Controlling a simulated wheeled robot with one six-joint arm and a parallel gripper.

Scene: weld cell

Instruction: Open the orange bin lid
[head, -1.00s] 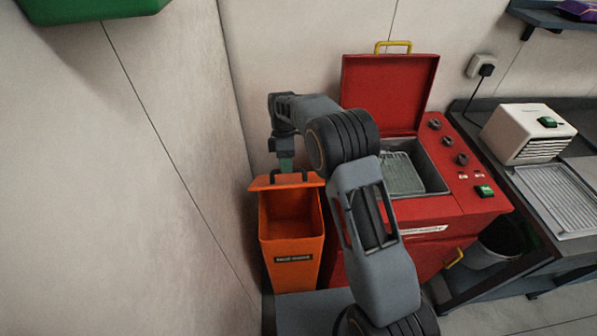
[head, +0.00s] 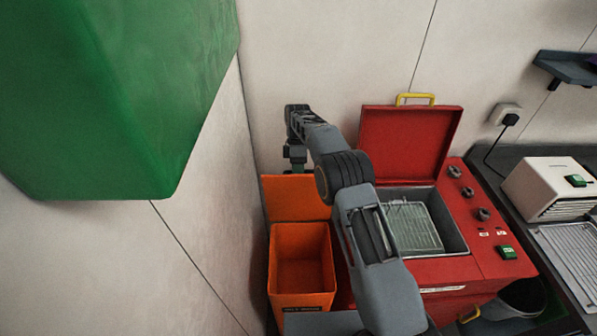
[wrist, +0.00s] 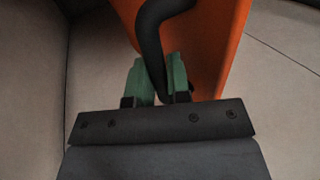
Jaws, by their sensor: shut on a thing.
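The orange bin (head: 302,262) stands in the corner, left of the red machine. Its orange lid (head: 294,198) is raised upright at the back of the bin, and the bin's inside shows. In the wrist view, the lid (wrist: 222,40) has a black curved handle (wrist: 148,38). My gripper (wrist: 163,80), with green fingertips, is shut on this handle. In the head view, my gripper is at the back of the lid near its top, and its fingertips are largely hidden behind the lid.
The red machine (head: 440,273) with its own raised red lid (head: 408,142) stands close at the right. A large green object (head: 115,95) fills the upper left of the head view. Walls are close behind and left of the bin.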

